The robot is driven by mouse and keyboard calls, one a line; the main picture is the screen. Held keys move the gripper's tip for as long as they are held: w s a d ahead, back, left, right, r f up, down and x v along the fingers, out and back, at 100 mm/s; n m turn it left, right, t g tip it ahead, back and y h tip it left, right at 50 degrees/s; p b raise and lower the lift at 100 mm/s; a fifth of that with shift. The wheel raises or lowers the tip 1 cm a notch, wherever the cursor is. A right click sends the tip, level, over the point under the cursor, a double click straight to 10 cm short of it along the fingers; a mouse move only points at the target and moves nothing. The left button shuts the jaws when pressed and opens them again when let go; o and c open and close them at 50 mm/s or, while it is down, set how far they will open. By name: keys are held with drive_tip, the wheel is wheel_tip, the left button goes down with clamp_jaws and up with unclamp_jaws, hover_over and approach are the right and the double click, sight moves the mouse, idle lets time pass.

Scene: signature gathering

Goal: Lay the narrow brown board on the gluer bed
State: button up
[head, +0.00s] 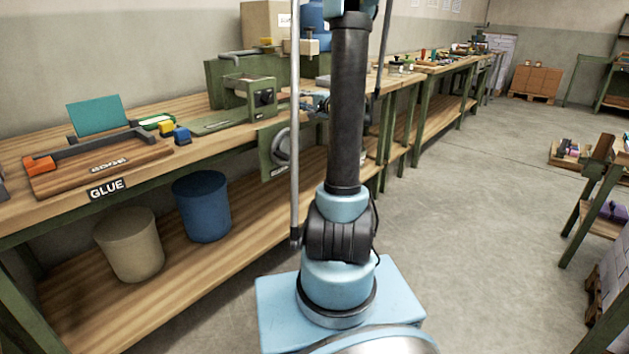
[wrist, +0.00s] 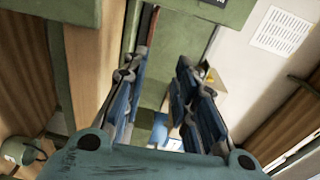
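The gluer bed at the GLUE sign is a flat wooden base (head: 110,176) marked EDGE, on the left bench in the head view. A grey bar with an orange block lies across its back. My gripper (wrist: 157,75) is open in the wrist view, its blue-grey fingers well apart, and I see nothing clamped between them. A thin dark brown strip (wrist: 152,26) shows beyond the left fingertip, over green metal; I cannot tell whether it is the narrow brown board. In the head view my own arm hides most of the area around the gripper.
A beige bin (head: 130,245) and a blue bin (head: 202,207) stand on the lower shelf.

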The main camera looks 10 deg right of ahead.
drive_tip(key=s+a+n+g, duration=0.1)
drive_tip(key=s+a, duration=0.1)
drive_tip(key=s, duration=0.1)
drive_tip(key=s+a+f+n+g, duration=0.1)
drive_tip(key=s+a, duration=0.1)
drive_tip(key=a, duration=0.1)
drive_tip(key=s+a+n+g, duration=0.1)
drive_tip(key=s+a+g, duration=0.1)
drive_tip(key=s+a, duration=0.1)
drive_tip(key=shift+s+f+n, duration=0.3)
drive_tip(key=shift+f, duration=0.1)
drive_tip(key=s+a+f+n+g+h, duration=0.25)
drive_tip(key=s+f, duration=0.25)
drive_tip(key=s, duration=0.8)
drive_tip(key=s+a+f+n+g+h, duration=0.1)
drive_tip(key=s+f+n+g+h, duration=0.4)
drive_tip(key=s, duration=0.7)
drive_tip(key=s+d+f+h, duration=0.1)
drive_tip(key=s+d+f, duration=0.2)
drive_tip(key=s, duration=0.3)
drive_tip(key=s+d+f+g+h, duration=0.1)
drive_tip(key=s+d+f, duration=0.2)
drive_tip(key=s+d, duration=0.1)
drive_tip(key=shift+s+d+f, duration=0.2)
drive_tip(key=shift+s, duration=0.65)
drive_tip(key=shift+w+f+g, duration=0.2)
drive_tip(key=shift+w+g, duration=0.05)
drive_tip(key=shift+w, duration=0.2)
